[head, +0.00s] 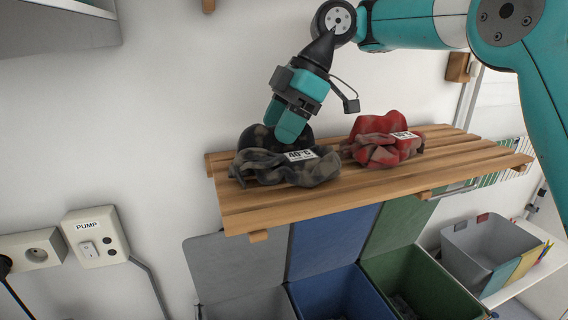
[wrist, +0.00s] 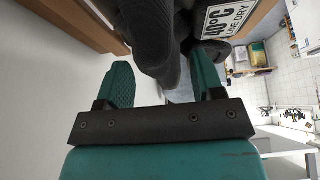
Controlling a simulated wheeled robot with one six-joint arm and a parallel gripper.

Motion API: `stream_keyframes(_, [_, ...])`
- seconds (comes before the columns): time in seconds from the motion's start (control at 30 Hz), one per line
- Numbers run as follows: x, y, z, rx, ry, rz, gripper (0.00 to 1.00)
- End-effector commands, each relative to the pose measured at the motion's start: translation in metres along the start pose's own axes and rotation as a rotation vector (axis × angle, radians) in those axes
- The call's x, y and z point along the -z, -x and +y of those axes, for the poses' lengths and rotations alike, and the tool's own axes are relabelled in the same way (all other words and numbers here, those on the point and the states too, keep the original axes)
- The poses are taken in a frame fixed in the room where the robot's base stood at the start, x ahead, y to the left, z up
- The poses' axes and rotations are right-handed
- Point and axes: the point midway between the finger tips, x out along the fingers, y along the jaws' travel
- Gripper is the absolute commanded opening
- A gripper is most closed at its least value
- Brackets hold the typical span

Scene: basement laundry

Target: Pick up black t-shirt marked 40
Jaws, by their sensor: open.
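The black t-shirt (head: 255,166) lies crumpled on a slatted wooden shelf (head: 240,215), with a white label reading 40°C facing out. In the wrist view the dark cloth of the t-shirt (wrist: 150,40) fills the upper middle, and its label reads 40°C LINE DRY. My gripper (head: 288,132) is at the top of the t-shirt, coming down from above. In the wrist view my gripper (wrist: 163,85) is open, with a teal finger on each side of the dark cloth. The fingertips are partly hidden by the cloth in the head view.
A red crumpled garment (head: 378,130) with a white label lies to the right on the same shelf. Below are a blue bin (head: 335,240), a green bin (head: 400,225) and a grey one (head: 230,265). A grey basket (head: 470,250) stands lower right. The shelf's right end is bare.

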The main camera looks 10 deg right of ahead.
Motion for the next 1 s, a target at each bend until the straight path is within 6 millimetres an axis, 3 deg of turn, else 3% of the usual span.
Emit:
stream_keyframes(0.1, [0.0,0.001,0.0,0.0,0.0,0.0,0.59])
stream_keyframes(0.37, [0.0,0.001,0.0,0.001,0.0,0.0,0.0])
stream_keyframes(0.73, [0.002,0.004,0.0,0.001,0.001,0.0,0.0])
stream_keyframes(1.0, [0.014,0.025,0.0,0.0,0.001,0.0,0.0])
